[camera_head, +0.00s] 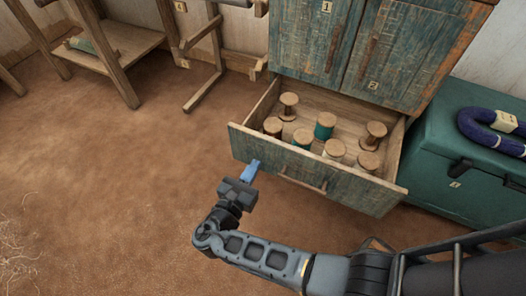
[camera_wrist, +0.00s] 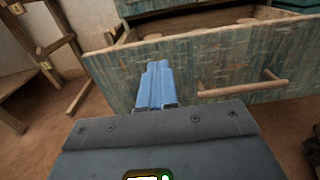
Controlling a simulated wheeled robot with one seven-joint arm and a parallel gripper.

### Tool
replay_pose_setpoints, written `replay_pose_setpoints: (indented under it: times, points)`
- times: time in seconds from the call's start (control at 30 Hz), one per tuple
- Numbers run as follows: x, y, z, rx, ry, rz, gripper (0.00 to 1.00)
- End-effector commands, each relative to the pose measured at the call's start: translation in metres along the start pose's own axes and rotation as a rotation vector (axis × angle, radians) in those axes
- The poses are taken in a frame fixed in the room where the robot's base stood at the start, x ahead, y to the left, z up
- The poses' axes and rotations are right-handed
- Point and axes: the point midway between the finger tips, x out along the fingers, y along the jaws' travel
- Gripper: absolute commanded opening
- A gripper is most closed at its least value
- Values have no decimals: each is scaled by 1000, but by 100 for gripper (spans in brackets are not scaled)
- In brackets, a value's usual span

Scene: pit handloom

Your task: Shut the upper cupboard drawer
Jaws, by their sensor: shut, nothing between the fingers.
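A wooden drawer (camera_head: 330,181) with a worn blue-green front stands pulled out from the cupboard (camera_head: 345,45), below its doors. Its front also fills much of the wrist view (camera_wrist: 225,62). A wooden bar handle (camera_head: 302,181) runs across the front; it also shows right of my fingers in the wrist view (camera_wrist: 243,85). My gripper (camera_head: 252,166) is shut and empty, its blue fingers (camera_wrist: 156,68) pointing at the left part of the drawer front, left of the handle. I cannot tell whether they touch it. Any second drawer below is hidden.
Several wooden spools (camera_head: 289,105), some with teal or white thread, stand in the drawer. A green chest (camera_head: 455,165) with a dark blue ring-shaped bundle (camera_head: 490,128) on top stands close on the right. Wooden loom frames (camera_head: 110,55) stand back left. The brown floor (camera_head: 120,180) at left is open.

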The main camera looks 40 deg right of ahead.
Motion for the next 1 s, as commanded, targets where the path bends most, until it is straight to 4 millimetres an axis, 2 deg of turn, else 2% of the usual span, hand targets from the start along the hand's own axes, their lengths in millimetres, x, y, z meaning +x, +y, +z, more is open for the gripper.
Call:
replay_pose_setpoints:
  times: [0.2,0.4,1.0]
  points:
    - [40,0,-2,1,1,-2,0]
    - [62,0,-1,-1,1,0,0]
    - [72,0,0,-1,1,0,0]
